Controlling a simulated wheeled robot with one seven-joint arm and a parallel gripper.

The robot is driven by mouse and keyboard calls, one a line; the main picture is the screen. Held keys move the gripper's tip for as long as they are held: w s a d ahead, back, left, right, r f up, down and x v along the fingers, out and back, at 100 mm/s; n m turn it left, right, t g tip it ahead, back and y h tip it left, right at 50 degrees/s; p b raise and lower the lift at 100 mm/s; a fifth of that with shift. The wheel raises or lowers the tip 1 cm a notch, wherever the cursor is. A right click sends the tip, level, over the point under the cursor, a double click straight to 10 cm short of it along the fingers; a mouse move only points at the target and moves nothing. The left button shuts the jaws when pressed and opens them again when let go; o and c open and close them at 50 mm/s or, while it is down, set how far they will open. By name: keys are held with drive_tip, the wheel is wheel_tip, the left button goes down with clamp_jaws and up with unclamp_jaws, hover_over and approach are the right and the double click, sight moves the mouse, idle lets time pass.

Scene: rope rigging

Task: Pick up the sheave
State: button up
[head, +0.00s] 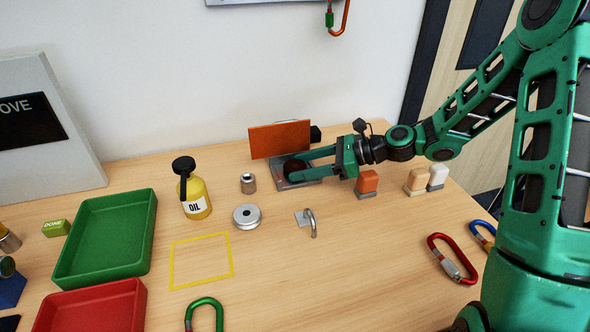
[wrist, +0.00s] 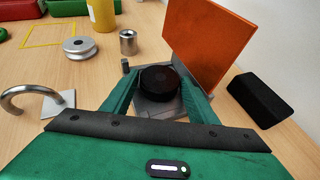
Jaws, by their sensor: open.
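A black round disc (wrist: 160,79) sits on a grey metal base (wrist: 150,108) beside an upright orange panel (head: 280,139). My gripper (head: 288,169) is open, with one finger on each side of the black disc; I cannot tell whether they touch it. A silver grooved wheel with a centre hole (head: 246,216), which looks like a sheave, lies flat on the table apart from my gripper. It also shows in the wrist view (wrist: 80,47). I cannot tell whether the black disc is a sheave too. My fingers hide part of the base.
A silver bushing (head: 248,183) and a yellow oil can (head: 196,198) stand left of my gripper. A metal hook on a plate (head: 312,223) and an orange block (head: 367,182) are near its front. A black block (wrist: 259,97) lies behind the panel.

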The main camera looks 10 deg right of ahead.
drive_tip(key=c, duration=0.7)
drive_tip(key=shift+r, duration=0.1)
drive_tip(key=shift+c, duration=0.2)
